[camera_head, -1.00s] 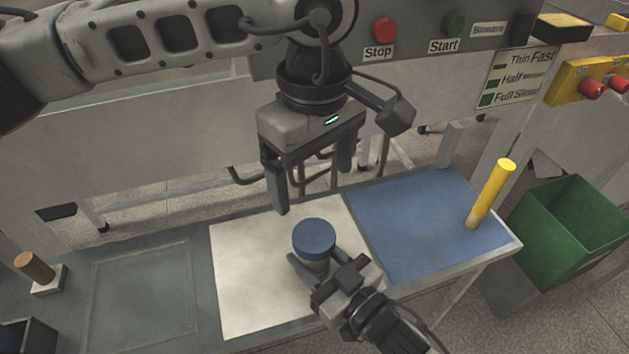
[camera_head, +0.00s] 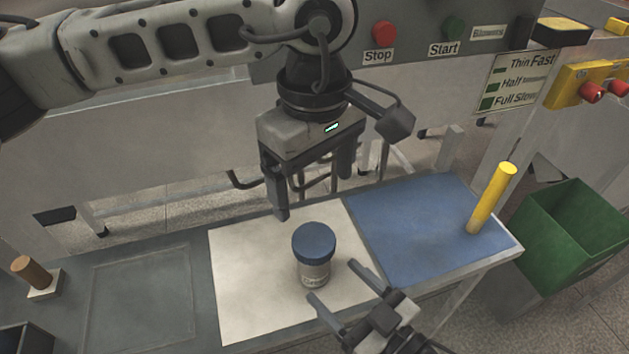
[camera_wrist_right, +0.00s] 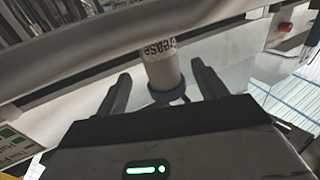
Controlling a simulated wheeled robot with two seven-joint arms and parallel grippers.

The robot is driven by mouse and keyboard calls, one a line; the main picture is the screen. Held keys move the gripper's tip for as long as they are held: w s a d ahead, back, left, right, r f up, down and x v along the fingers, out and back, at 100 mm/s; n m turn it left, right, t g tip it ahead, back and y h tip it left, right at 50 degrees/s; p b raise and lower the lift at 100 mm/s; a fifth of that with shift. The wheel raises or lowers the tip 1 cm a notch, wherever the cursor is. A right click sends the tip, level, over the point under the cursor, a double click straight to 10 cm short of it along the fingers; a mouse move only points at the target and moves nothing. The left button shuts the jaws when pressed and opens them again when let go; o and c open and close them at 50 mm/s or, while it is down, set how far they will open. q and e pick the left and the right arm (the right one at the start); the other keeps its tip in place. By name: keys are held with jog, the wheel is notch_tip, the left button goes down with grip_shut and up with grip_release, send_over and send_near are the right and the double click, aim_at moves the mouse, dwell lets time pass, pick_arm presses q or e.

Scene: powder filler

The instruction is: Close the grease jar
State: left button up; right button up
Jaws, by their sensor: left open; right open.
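The grease jar (camera_head: 314,273) stands upright on the white mat (camera_head: 245,290), with its blue lid (camera_head: 314,242) on top. How tightly the lid sits cannot be told. The jar also shows in the right wrist view (camera_wrist_right: 161,68), beyond and between the fingers, with part of its label readable. My right gripper (camera_head: 335,285) is open at the jar's lower right, apart from it, its fingers pointing toward it. My left gripper (camera_head: 313,190) is open and empty above the back of the white mat, pointing down, higher than and behind the jar.
A blue mat (camera_head: 420,225) lies to the right with a yellow cylinder (camera_head: 491,198) upright on it. A green bin (camera_head: 570,235) stands beyond the table's right edge. A brown peg on a white base (camera_head: 34,272) is at the far left. Stop and Start buttons are on the panel behind.

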jog(key=v, duration=0.9)
jog(key=shift+b, duration=0.3)
